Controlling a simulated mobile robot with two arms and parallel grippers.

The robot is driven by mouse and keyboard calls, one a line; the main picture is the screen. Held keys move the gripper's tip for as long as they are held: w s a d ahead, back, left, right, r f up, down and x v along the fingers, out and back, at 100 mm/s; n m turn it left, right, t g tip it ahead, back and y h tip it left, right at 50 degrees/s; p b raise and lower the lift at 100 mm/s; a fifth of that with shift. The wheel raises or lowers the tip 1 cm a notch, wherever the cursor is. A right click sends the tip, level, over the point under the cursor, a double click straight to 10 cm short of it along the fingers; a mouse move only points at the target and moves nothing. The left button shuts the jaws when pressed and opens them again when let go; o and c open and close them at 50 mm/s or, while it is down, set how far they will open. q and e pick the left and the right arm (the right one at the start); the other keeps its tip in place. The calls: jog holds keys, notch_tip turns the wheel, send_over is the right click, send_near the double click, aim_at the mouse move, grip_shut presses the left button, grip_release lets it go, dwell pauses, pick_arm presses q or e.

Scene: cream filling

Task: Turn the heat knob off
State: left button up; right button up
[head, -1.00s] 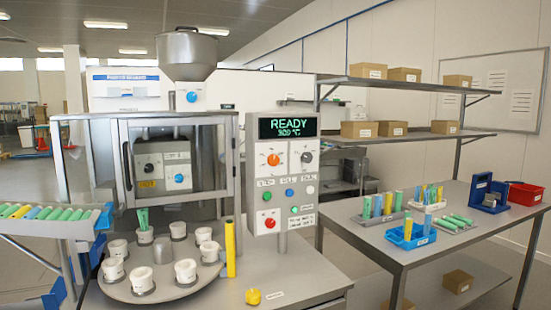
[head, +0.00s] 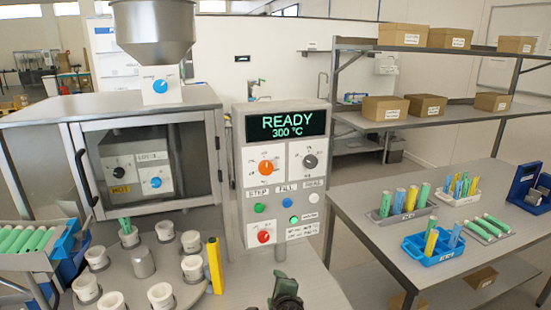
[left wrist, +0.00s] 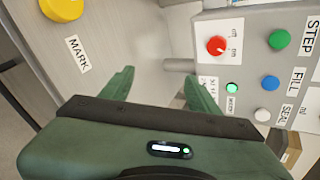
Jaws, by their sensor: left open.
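The control panel (head: 280,185) stands beyond the turntable, with its display reading READY 300 °C. It carries an orange knob (head: 266,167), a grey knob (head: 310,161) and a red knob (head: 264,237) below. The knobs' labels are too small to tell which one is heat. The red knob (left wrist: 217,46) also shows in the left wrist view, beside off/on marks. My left gripper (head: 285,290) is at the bottom of the head view, in front of and below the panel. In the left wrist view its fingers (left wrist: 160,88) are apart and empty. My right gripper is out of view.
A table (head: 390,240) with trays of tubes stands right.

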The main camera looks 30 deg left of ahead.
pick_arm(q)
jog(key=w+a+r+m+t+y, duration=0.1)
jog(key=w+r+m+y, duration=0.15)
jog(key=r, duration=0.55)
jog(key=w+a+r+m+t+y, duration=0.1)
jog(key=w+a+r, duration=0.1)
jog(key=w+r, duration=0.35)
jog(key=m+y+p, duration=0.2)
jog(key=y, duration=0.2)
send_near(268, 170)
jog(key=w+a+r, duration=0.1)
jog(key=a, duration=0.1)
jog(key=shift+h, duration=0.25)
jog(key=p+x, duration=0.2)
jog(key=x, duration=0.4)
jog(key=shift+f, duration=0.15)
jog(key=shift+w+a, duration=0.15)
jog(key=shift+w, duration=0.05)
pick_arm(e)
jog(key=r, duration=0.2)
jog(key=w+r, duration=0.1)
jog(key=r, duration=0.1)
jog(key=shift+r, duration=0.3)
pick_arm(q)
jog(key=shift+f, duration=0.1)
grip_shut()
